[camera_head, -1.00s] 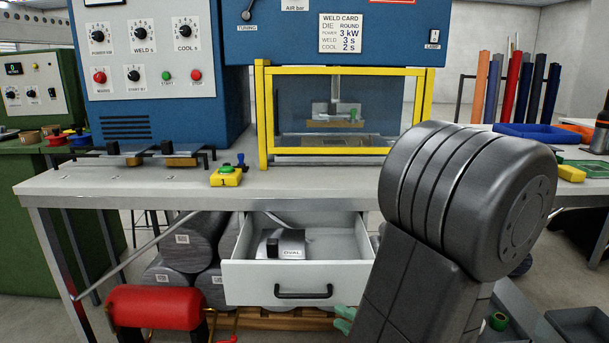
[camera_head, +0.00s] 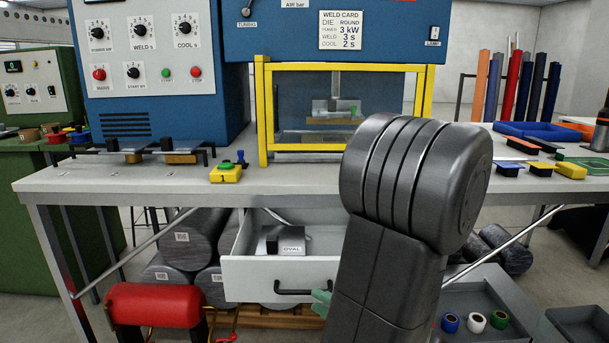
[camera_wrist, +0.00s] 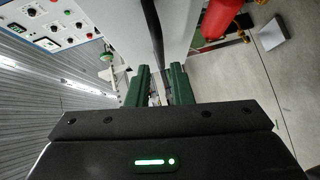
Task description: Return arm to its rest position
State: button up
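My arm (camera_head: 405,190) stands large and dark grey in the right middle of the head view, bent at a thick ribbed joint. It hides part of the bench, the yellow-framed window and the drawer's right side. Only a pale green bit of my gripper (camera_head: 322,300) shows left of the arm, by the drawer's front. In the wrist view my gripper (camera_wrist: 160,86) has two dark green fingers with a gap between them. I see nothing held there.
An open drawer (camera_head: 270,276) below the bench (camera_head: 115,184) holds a block marked OVAL (camera_head: 291,243). The yellow-framed window (camera_head: 262,110) is behind the arm. A tray of tape rolls (camera_head: 465,298) is at lower right.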

aim_at(304, 292)
jog(key=shift+b+x, duration=0.55)
jog(key=shift+x, duration=2.65)
jog(key=shift+w, duration=0.15)
